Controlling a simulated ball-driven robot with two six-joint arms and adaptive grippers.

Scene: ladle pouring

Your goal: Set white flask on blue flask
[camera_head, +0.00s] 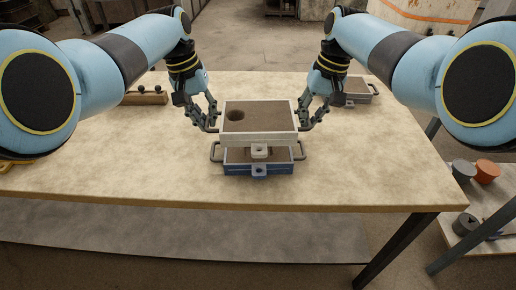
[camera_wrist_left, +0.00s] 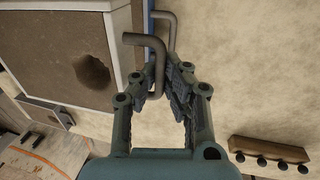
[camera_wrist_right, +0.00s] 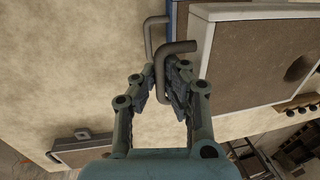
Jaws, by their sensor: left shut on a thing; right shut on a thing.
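The white flask (camera_head: 285,138) is a shallow frame filled with brown sand, with a round hole near its left back. It is level and overlaps the blue flask (camera_head: 282,169) from above, apparently with a small gap. The blue flask rests on the table, its side handles and front lug showing; most of its top is hidden. My left gripper (camera_head: 213,120) is shut on the white flask's left handle, seen in the left wrist view (camera_wrist_left: 157,60). My right gripper (camera_head: 304,120) is shut on its right handle, seen in the right wrist view (camera_wrist_right: 163,65).
The table (camera_head: 130,170) is clear in front of and beside the flasks. Another sand-filled flask (camera_head: 357,86) lies at the back right. A wooden block with dark knobs (camera_head: 146,98) is at the back left. A low stand (camera_head: 480,207) with pots is beyond the right edge.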

